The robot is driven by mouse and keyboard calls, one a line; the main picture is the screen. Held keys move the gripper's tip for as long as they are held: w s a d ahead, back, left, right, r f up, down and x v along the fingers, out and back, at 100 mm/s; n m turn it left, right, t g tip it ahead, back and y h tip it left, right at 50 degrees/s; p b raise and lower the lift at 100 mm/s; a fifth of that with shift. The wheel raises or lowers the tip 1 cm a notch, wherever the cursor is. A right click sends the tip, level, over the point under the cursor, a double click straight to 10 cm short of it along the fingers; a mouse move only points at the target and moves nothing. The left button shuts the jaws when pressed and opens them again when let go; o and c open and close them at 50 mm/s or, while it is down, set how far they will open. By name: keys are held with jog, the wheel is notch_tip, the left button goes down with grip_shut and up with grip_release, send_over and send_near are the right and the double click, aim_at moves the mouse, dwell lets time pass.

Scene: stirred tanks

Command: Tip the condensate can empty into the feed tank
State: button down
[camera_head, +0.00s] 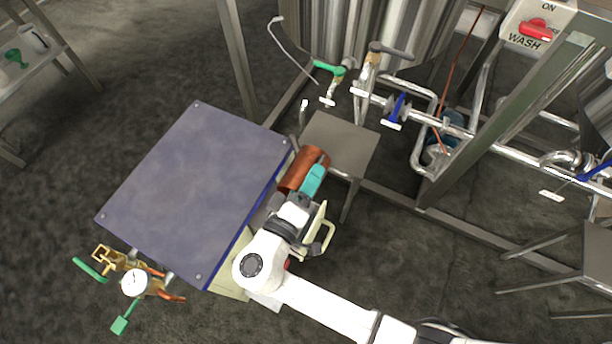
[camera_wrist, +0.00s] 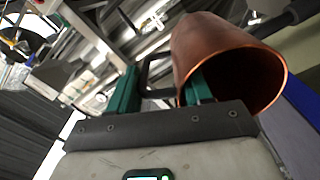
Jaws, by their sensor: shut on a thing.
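The copper can (camera_head: 299,173) is held on its side, tilted, beside the right edge of the blue-topped table. My gripper (camera_head: 314,180) is shut on its dark handle. In the wrist view the can (camera_wrist: 222,50) shows its open mouth toward the camera, and no liquid shows in the visible part of its inside. The green fingers of my gripper (camera_wrist: 160,90) stand on either side of the handle (camera_wrist: 156,74). Ribbed metal vessels (camera_head: 399,40) stand at the top of the head view; I cannot tell which thing is the feed tank.
The blue table top (camera_head: 190,190) is bare. A brass valve assembly with a gauge (camera_head: 134,283) is at its lower left edge. A small grey stand (camera_head: 341,143) is just beyond the can. Pipes with a blue valve (camera_head: 396,109) and steel frame posts (camera_head: 490,120) fill the right.

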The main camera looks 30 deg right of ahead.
aim_at(321, 156)
jog(key=shift+w+d+g+y+p, duration=0.4)
jog(key=shift+d+g+y+p, duration=0.3)
jog(key=shift+p, duration=0.95)
jog(key=shift+w+d+g+y+p, duration=0.45)
jog(key=shift+y+p, duration=0.45)
jog(key=shift+p, duration=0.7)
jog(key=d+g+y+p, duration=0.1)
jog(key=p, duration=0.2)
jog(key=w+g+y+p, duration=0.1)
jog(key=p, duration=0.2)
jog(key=shift+d+r+y+p, duration=0.25)
jog(key=shift+d+y+p, duration=0.1)
jog(key=shift+y, duration=0.05)
jog(key=g+y+p, duration=0.1)
jog(key=p, duration=0.2)
jog(key=w+d+g+y+p, duration=0.1)
jog(key=y+p, duration=0.1)
jog(key=p, duration=0.1)
notch_tip(321, 156, down, 2)
jog(key=g+y+p, duration=0.2)
jog(key=y, duration=0.1)
jog(key=shift+d+p, duration=0.1)
jog(key=shift+p, duration=0.25)
jog(key=shift+f+g+y, duration=0.85)
jog(key=shift+y, duration=0.15)
jog(key=shift+f+g+y, duration=0.2)
jog(key=shift+g+y, duration=0.1)
jog(key=shift+y, duration=0.1)
jog(key=shift+r, duration=0.1)
